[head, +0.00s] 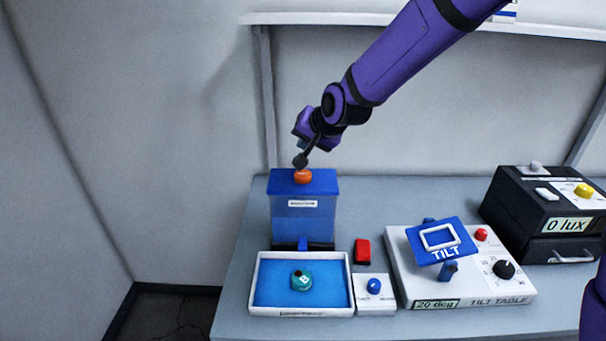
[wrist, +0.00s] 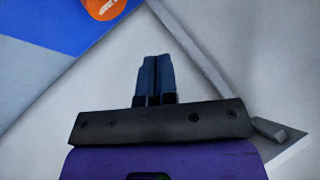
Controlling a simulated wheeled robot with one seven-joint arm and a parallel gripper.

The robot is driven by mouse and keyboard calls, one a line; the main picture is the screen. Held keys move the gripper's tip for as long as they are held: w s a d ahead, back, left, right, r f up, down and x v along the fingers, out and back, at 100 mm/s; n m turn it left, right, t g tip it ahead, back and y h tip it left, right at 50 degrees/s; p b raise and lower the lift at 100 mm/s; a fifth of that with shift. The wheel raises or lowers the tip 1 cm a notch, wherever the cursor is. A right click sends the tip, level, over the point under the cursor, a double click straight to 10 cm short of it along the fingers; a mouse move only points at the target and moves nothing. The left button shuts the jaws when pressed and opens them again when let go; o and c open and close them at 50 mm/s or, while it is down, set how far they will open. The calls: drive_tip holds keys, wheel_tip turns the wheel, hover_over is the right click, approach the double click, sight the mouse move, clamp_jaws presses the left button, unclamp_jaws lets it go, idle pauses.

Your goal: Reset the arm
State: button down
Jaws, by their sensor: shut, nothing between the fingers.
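My gripper (head: 301,160) is at the end of my purple arm, which reaches in from the top right. It hangs just above the orange knob (head: 303,176) on top of the blue box (head: 303,212). I cannot tell whether it touches the knob. In the wrist view, my gripper (wrist: 154,60) has its two dark fingers pressed together with nothing between them. The orange knob (wrist: 104,8) shows at the top left of the wrist view, apart from the fingers, on the blue box top (wrist: 50,22).
A white-rimmed tray (head: 256,290) holds a teal object (head: 301,281) marked B. Right of it are a red block (head: 362,251), a small blue-knob box (head: 374,293), the tilt table (head: 420,292) and a black lux box (head: 520,215). An overhead shelf (head: 330,18) spans the back.

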drive_tip(key=s+d+r+n+h, duration=0.1)
drive_tip(key=s+d+r+h, duration=0.1)
drive_tip(key=s+d+r, duration=0.6)
drive_tip(key=s+d+r+n+h, duration=0.15)
drive_tip(key=s+d+r, duration=0.3)
drive_tip(key=d, duration=0.45)
drive_tip(key=s+d+g+h, duration=0.1)
drive_tip(key=s+d, duration=0.4)
drive_tip(key=s, duration=0.6)
drive_tip(key=s+d+g, duration=0.1)
drive_tip(key=s+d, duration=0.5)
drive_tip(key=s, duration=0.5)
drive_tip(key=shift+d+r+h, duration=0.3)
drive_tip(key=shift+r+h, duration=0.05)
drive_tip(key=shift+r, duration=0.1)
